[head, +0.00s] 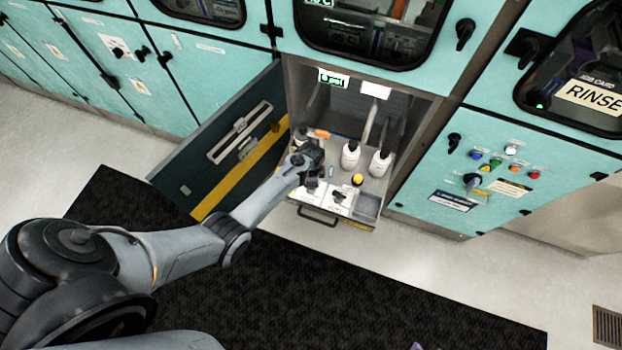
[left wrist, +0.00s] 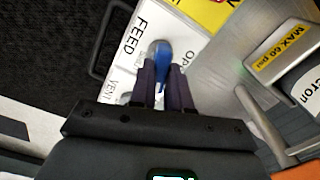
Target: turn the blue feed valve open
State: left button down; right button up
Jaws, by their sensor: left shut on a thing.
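The blue feed valve handle (left wrist: 162,62) shows in the left wrist view on a white plate (left wrist: 131,66) lettered FEED, with a partly hidden word starting OP on its other side. My left gripper (left wrist: 163,80) has its two dark fingers on either side of the handle and is shut on it. The handle lies roughly along the fingers. In the head view my left gripper (head: 308,160) is over the left part of the open pull-out tray (head: 318,214), and it hides the valve there. A small purplish piece at the bottom edge may be my right gripper (head: 416,346).
White bottles (head: 350,155) stand in the tray to the right of the gripper, with a yellow cap (head: 357,180) nearby. A dark cabinet door (head: 225,150) stands open on the left. A button panel (head: 490,180) is at right. Dark matting (head: 400,300) covers the floor in front.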

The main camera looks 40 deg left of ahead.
pick_arm(q)
jog(key=n+p, duration=0.1)
jog(key=n, duration=0.1)
jog(key=shift+r+n, duration=0.15)
jog(key=shift+n, duration=0.25)
jog(key=n+p, duration=0.1)
jog(key=n, duration=0.2)
jog(key=shift+n+p, duration=0.3)
jog(key=n, duration=0.3)
jog(key=shift+n+p, duration=0.3)
jog(key=shift+p, duration=0.1)
jog(key=shift+f+n, duration=0.2)
jog(key=shift+n, duration=1.7)
jog(key=c, duration=1.1)
grip_release()
